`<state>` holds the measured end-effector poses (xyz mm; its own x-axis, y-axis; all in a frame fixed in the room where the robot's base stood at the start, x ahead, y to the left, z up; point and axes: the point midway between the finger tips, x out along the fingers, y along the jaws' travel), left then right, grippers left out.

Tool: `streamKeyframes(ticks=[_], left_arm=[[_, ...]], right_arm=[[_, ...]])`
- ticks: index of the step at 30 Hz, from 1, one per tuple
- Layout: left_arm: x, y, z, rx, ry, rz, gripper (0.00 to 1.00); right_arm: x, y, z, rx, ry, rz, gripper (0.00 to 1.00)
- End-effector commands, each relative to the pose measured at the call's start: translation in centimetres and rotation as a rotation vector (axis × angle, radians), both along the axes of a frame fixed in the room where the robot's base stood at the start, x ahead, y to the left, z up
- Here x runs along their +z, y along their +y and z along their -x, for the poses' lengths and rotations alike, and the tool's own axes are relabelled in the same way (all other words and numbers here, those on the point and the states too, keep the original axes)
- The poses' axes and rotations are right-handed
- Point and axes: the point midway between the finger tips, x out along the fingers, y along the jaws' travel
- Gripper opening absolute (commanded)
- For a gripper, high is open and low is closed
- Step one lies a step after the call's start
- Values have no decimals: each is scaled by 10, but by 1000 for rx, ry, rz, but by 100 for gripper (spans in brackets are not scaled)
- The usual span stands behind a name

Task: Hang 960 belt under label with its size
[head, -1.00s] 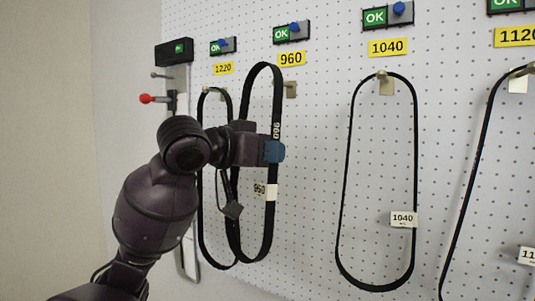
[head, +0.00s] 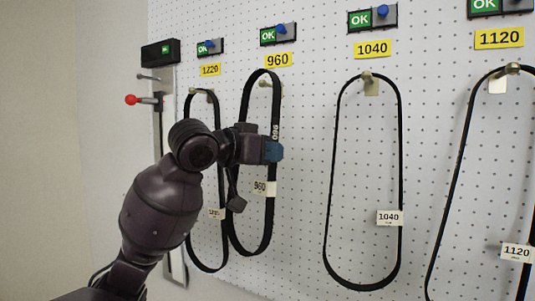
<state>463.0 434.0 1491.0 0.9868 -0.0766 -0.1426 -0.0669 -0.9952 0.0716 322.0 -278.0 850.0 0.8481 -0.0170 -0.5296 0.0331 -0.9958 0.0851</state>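The 960 belt (head: 246,105) is a black loop with a white 960 tag (head: 265,188). My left gripper (head: 272,151), with blue fingertips, is shut on its right strand, below the printed 960. The loop hangs upright in front of the pegboard under the yellow 960 label (head: 279,60). The 960 hook (head: 265,84) shows inside the top of the loop; I cannot tell whether the belt rests on it. My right gripper is not in view.
The 1220 belt (head: 188,118) hangs close on the left, partly behind my arm. The 1040 belt (head: 401,140) and 1120 belt (head: 461,150) hang to the right. Clear pegboard (head: 308,150) lies between the 960 and 1040 belts. A red-knobbed lever (head: 131,99) sticks out at left.

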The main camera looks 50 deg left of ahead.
Motion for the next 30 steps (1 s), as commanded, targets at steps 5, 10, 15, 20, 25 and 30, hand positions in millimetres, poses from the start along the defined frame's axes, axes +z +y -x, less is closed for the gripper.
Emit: streamKeyframes(ticks=[5, 10, 15, 20, 25, 30], left_arm=[[-1, 3, -8, 0, 0, 1, 0], [-1, 5, -16, -1, 0, 0, 0], [-4, 7, -23, -1, 1, 1, 0], [-10, 9, -28, 1, 1, 1, 0], [-16, 10, -30, 1, 0, 0, 0], [-19, 10, -31, 0, 0, -1, 0]], right_arm=[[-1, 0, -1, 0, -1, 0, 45], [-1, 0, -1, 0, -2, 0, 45], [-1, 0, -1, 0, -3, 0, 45], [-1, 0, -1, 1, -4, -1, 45], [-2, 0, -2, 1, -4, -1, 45], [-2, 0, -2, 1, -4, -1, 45]])
